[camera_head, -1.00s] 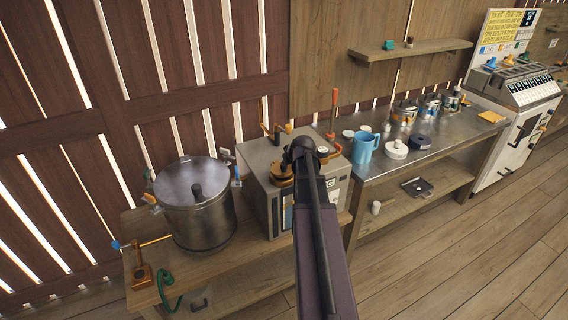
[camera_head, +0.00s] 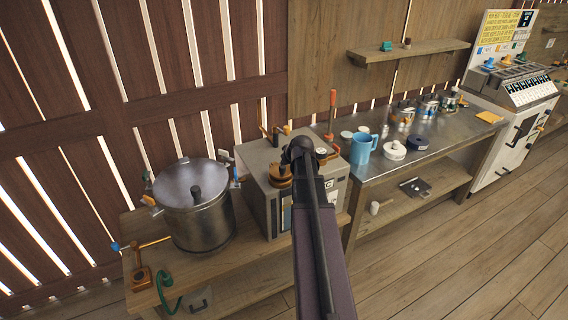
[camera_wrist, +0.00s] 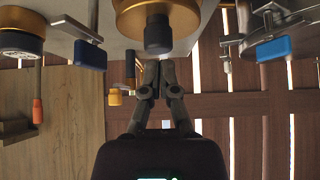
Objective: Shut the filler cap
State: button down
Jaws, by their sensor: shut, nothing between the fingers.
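A grey box-shaped machine (camera_head: 258,180) stands on the wooden bench and carries a brass round fitting (camera_head: 279,177) on its top, partly behind my arm. In the wrist view a brass round cap (camera_wrist: 157,12) with a dark knob fills the top middle; I take it to be the filler cap, but cannot tell whether it is seated. My gripper (camera_wrist: 158,66) is shut and empty. Its fingertips appear just below the dark knob in that view; I cannot tell whether they touch it. In the head view my arm hides the gripper.
A lidded steel pot (camera_head: 196,205) stands left of the machine. In the wrist view, blue-ended clamps (camera_wrist: 287,48) flank the cap. A blue mug (camera_head: 362,150) and several cans stand on the metal table at right. A wooden wall is close behind.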

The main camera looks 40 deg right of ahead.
jog(key=shift+r+p, duration=1.7)
jog(key=shift+r, duration=0.2)
jog(key=s+p+v, duration=0.1)
jog(key=p+v, duration=0.5)
jog(key=v, duration=0.3)
jog(key=shift+f, duration=0.25)
jog(key=shift+s+a, duration=0.1)
jog(key=shift+a, duration=0.1)
jog(key=s+a+f+g, duration=0.1)
jog(key=s+a+g, duration=0.1)
jog(key=a, duration=1)
jog(key=s+a+f+n+g+y, duration=0.1)
jog(key=s+a+f+g, duration=0.1)
jog(key=a, duration=1.1)
jog(key=s+a+f+n+g, duration=0.1)
jog(key=s+a+g, duration=0.1)
jog(key=a, duration=1.1)
jog(key=shift+a+f+g+y, duration=0.2)
jog(key=shift+f+g+y, duration=0.1)
jog(key=shift+g, duration=0.6)
